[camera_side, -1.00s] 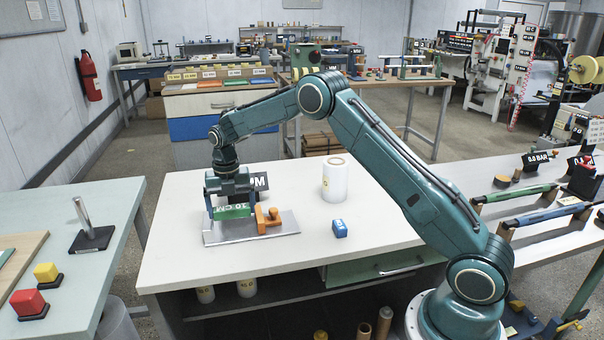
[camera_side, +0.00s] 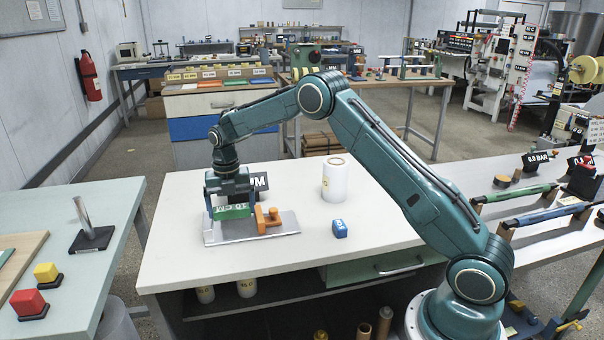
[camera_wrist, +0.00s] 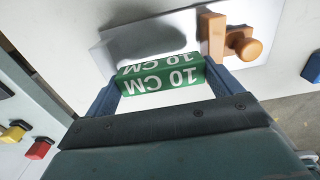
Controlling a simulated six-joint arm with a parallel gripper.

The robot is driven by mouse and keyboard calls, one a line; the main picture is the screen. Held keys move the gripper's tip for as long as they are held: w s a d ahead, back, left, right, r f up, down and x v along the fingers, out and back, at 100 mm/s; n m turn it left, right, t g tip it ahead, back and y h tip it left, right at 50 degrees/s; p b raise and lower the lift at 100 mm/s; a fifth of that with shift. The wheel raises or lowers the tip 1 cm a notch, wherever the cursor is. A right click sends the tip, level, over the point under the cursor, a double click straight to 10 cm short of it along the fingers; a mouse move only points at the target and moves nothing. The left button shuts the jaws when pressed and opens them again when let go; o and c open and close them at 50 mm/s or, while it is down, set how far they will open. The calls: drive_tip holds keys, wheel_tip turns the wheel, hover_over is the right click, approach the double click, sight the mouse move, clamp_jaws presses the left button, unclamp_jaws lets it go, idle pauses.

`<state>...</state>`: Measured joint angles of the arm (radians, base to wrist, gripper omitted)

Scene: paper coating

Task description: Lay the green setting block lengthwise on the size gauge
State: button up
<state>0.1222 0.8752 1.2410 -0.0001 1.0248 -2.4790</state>
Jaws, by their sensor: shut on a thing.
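The green setting block (camera_side: 232,212), marked 10 CM, is held between the two fingers of my gripper (camera_side: 230,208). In the wrist view the block (camera_wrist: 162,86) spans from finger to finger of my gripper (camera_wrist: 163,88). The size gauge is a flat silver plate (camera_side: 285,220) with an orange-brown wooden stop and knob (camera_side: 268,218); the plate (camera_wrist: 118,50) and stop (camera_wrist: 232,40) also show in the wrist view. The block is over the plate, left of the stop. I cannot tell whether its underside touches the plate.
A white roll (camera_side: 336,180) and a small blue block (camera_side: 340,228) stand to the right on the white table (camera_side: 200,285). A black display (camera_side: 259,182) stands behind the gauge. The table's front middle is clear. A side table with red (camera_side: 28,303) and yellow (camera_side: 46,272) blocks is at left.

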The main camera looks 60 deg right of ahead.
drive_tip(key=shift+s+f, duration=0.15)
drive_tip(key=shift+f, duration=0.5)
idle(2.2)
drive_tip(key=shift+w+a, duration=0.1)
drive_tip(key=shift+w, duration=0.15)
idle(1.5)
